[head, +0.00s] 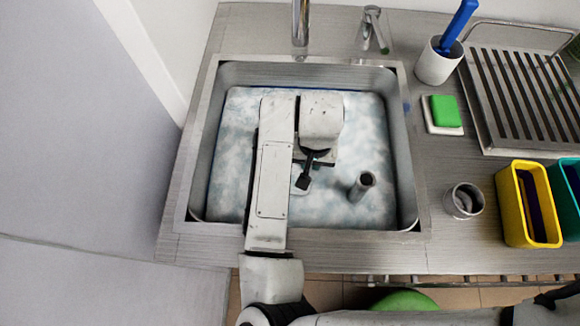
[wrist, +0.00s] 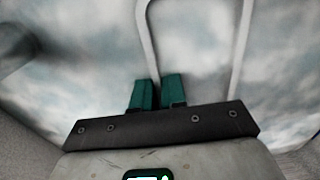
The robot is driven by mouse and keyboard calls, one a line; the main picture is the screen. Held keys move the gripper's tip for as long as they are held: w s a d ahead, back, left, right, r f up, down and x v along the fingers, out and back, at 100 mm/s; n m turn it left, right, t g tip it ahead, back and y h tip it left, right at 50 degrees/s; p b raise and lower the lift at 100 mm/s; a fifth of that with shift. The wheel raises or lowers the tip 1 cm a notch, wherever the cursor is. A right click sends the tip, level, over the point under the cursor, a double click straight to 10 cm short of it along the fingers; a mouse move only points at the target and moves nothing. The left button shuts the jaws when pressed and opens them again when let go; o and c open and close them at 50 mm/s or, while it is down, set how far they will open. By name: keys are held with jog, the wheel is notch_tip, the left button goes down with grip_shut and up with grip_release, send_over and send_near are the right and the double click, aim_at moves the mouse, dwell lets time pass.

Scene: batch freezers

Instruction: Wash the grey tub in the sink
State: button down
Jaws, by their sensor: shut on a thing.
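The sink (head: 204,150) is filled with pale, cloudy, foamy water (head: 235,160). My arm reaches over it from the front, and my gripper is down in the middle of the sink. In the wrist view my gripper's two teal fingers (wrist: 158,92) are close together, on the thin pale rim of the grey tub (wrist: 148,40). The rim shows as a rounded outline at the surface, with foamy water inside and around it. The tub's walls and bottom are hidden. In the head view my arm covers most of the tub and the fingertips.
A grey standpipe (head: 362,185) rises from the water right of my gripper. A faucet (head: 300,22) stands behind. Right of the sink are a green sponge (head: 446,110), a brush holder (head: 432,66), a metal cup (head: 463,201), a slatted rack (head: 520,95) and a yellow tub (head: 512,205).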

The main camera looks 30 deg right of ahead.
jog(key=shift+a, duration=1.95)
jog(key=shift+d+p, duration=0.45)
jog(key=shift+d, duration=1.55)
jog(key=shift+a, duration=2)
jog(key=shift+d+p, duration=0.45)
jog(key=shift+d, duration=1.55)
notch_tip(320, 180, up, 18)
jog(key=p, duration=1.1)
jog(key=shift+f+p, duration=0.25)
jog(key=shift+p, duration=0.1)
